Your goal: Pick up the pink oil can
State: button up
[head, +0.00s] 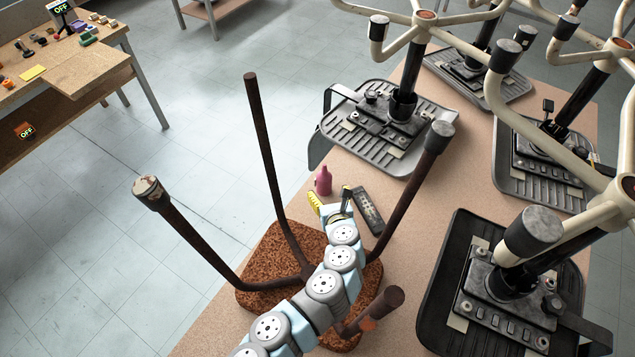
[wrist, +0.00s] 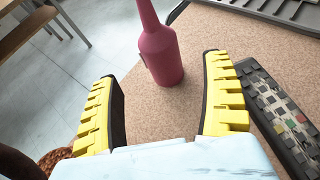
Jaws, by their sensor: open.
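The pink oil can (head: 323,181) stands upright on the tan table (head: 230,335), near its left edge in the head view. In the wrist view the pink oil can (wrist: 161,50) has a round body and a narrow neck, its top cut off by the frame. My gripper (head: 327,198) is close beside it, with yellow fingers. In the wrist view my gripper (wrist: 163,95) is open, its fingers spread left and right. The can stands just beyond the fingertips, between their lines, and nothing is held.
A dark remote-like strip with buttons (head: 369,210) lies right of my gripper; in the wrist view the strip (wrist: 283,120) is beside the right finger. A brown upturned chair base (head: 262,262) with upright legs surrounds my arm.

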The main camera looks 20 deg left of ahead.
aim_at(326, 185)
jog(key=shift+b+x, duration=0.75)
jog(key=shift+x, duration=2.9)
jog(key=shift+d, duration=0.1)
jog(key=c, duration=1.4)
